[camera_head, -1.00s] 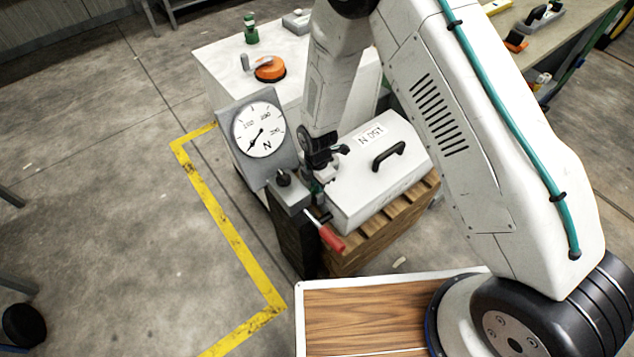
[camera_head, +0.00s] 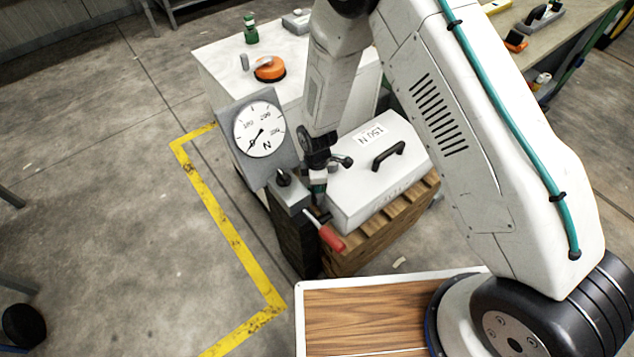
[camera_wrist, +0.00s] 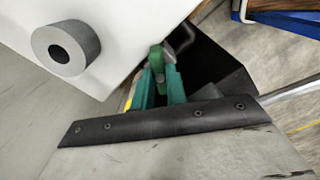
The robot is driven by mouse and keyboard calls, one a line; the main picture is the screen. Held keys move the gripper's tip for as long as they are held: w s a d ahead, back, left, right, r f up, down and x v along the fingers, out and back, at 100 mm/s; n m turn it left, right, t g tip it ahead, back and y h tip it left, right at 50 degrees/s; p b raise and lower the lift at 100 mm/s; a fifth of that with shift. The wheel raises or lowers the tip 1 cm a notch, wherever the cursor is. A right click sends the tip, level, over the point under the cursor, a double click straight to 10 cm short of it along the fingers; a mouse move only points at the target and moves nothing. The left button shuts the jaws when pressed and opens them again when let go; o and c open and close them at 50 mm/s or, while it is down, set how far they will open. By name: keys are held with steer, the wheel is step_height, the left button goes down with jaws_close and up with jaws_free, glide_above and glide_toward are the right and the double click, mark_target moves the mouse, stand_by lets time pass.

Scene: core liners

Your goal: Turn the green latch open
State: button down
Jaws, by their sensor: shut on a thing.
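The green latch (camera_wrist: 156,60) shows in the wrist view as a rounded green piece between my teal fingers. My gripper (camera_wrist: 160,82) is shut on it. In the head view my gripper (camera_head: 318,190) points down at the left end of the white box (camera_head: 378,170), beside the gauge stand. The latch cannot be made out clearly there, because my fingers and wrist cover it. How far the latch is turned cannot be told.
A dial gauge (camera_head: 258,130) stands just left of my gripper. A red-handled lever (camera_head: 331,238) sticks out in front of it. The white box has a black handle (camera_head: 389,155) and rests on a wooden crate (camera_head: 385,231). An orange knob (camera_head: 269,69) sits on the white cabinet behind.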

steer(key=m, duration=0.5)
steer(key=shift+m, duration=0.3)
steer(key=m, duration=0.5)
steer(key=shift+m, duration=0.4)
steer(key=c, duration=1.4)
jaws_free()
steer(key=shift+r, duration=0.1)
step_height(320, 180, up, 8)
steer(key=shift+f, duration=0.2)
steer(key=shift+d, duration=0.1)
